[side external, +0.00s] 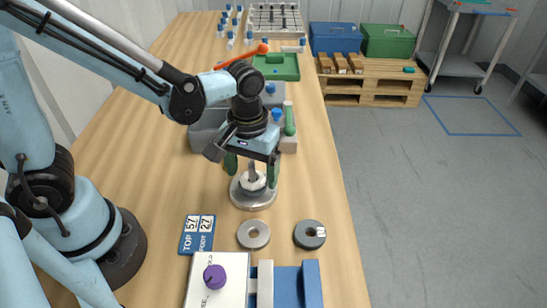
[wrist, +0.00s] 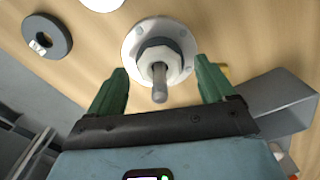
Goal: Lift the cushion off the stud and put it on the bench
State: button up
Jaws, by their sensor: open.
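The stud (wrist: 159,85) is a short metal pin rising from a hexagonal collar (wrist: 158,58) on a round pale base (side external: 250,200) with bolts. No ring shows around the pin. A dark grey ring (side external: 310,234) and a lighter grey ring (side external: 253,234) lie flat on the bench in front of the base; I cannot tell whether one is the cushion. In the wrist view the dark ring (wrist: 47,36) is at upper left. My gripper (side external: 251,172) is open above the base, its green fingers on either side of the stud, holding nothing.
A blue label card (side external: 197,234) lies left of the rings on the wooden bench (side external: 150,165). A fixture with a purple knob (side external: 214,277) and a blue part (side external: 290,285) stands in front. Grey boxes (side external: 207,130) and a green tray (side external: 276,66) are behind.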

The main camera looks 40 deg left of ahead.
jog(key=shift+f, duration=0.25)
jog(key=c, duration=1.1)
jog(key=shift+r, duration=0.15)
notch_tip(320, 180, up, 13)
dwell(0.8)
